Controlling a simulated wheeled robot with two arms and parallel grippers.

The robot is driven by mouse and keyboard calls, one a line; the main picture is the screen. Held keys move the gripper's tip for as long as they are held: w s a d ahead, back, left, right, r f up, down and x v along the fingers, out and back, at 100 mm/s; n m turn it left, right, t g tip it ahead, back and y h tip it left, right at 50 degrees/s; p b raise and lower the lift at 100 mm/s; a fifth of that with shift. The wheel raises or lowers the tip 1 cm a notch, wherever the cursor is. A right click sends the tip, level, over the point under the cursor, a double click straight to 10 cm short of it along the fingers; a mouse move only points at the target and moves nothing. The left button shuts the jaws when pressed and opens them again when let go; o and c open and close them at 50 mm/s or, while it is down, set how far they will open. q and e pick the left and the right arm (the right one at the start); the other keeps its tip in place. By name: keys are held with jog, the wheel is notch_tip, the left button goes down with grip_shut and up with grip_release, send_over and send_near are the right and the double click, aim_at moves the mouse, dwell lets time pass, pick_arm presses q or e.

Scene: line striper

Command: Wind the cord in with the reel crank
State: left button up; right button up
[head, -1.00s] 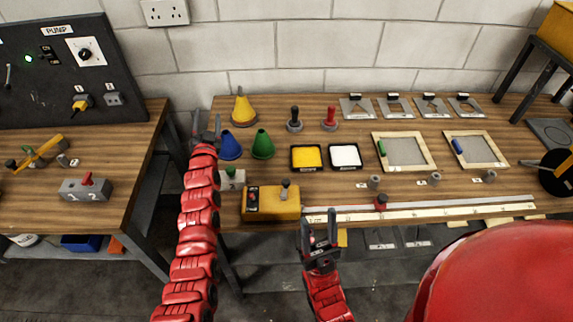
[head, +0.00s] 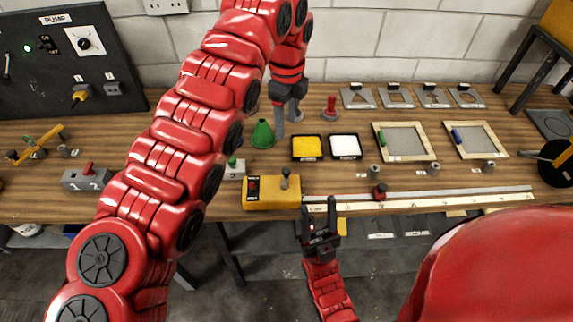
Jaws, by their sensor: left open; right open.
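A dark round reel (head: 555,163) stands at the right edge of the bench, partly cut off by the frame. I cannot make out a cord. My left gripper (head: 287,124) is open and empty, fingers pointing down, over the bench just right of the green cone (head: 262,134).
Yellow (head: 307,148) and white trays, framed screens (head: 404,142), and a yellow switch box (head: 272,192) stand on the bench. A red-knobbed slider (head: 380,192) sits on the rail. A pump panel (head: 50,70) is at the left. My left arm hides part of the bench.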

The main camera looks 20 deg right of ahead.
aim_at(286, 171)
pick_arm(q)
notch_tip(286, 171, down, 16)
jog(key=p, duration=0.5)
jog(key=shift+r+p, duration=0.15)
jog(key=shift+p, duration=0.15)
jog(key=shift+f, duration=0.7)
grip_shut()
